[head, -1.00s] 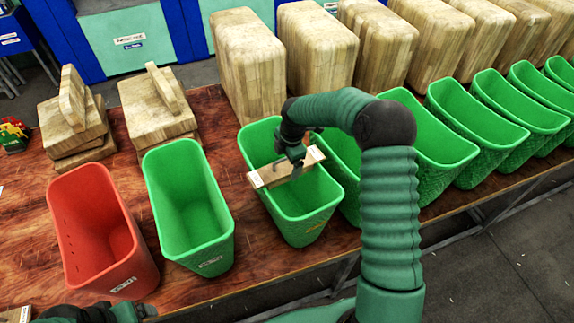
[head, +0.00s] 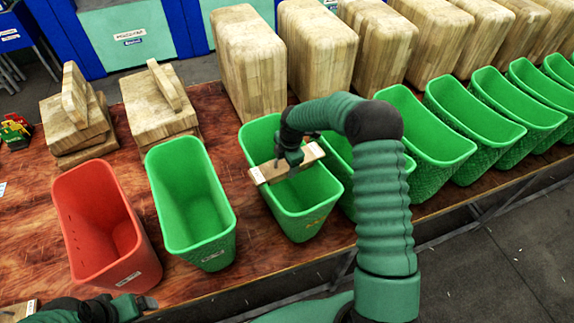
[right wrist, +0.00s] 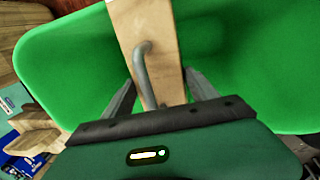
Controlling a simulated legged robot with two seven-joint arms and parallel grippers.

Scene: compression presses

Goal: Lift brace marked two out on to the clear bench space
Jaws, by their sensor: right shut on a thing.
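A wooden brace (head: 262,175) with a bent metal handle (right wrist: 147,75) lies across the mouth of the third bin from the left, a green one (head: 318,215). My right gripper (head: 290,166) is at the brace's middle, shut on its handle; in the right wrist view the fingers (right wrist: 160,97) stand either side of the handle. I cannot tell whether the brace touches the rim. No number on it is readable. My left gripper (head: 140,304) is at the lower left, near the bench's front edge; its jaw opening is unclear.
A red bin (head: 128,272) and an empty green bin (head: 222,240) stand to the left, with more green bins (head: 440,150) to the right. Wooden blocks (head: 245,65) line the back. Bare bench (head: 215,110) shows behind the left bins. Another wooden piece (head: 18,312) lies lower left.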

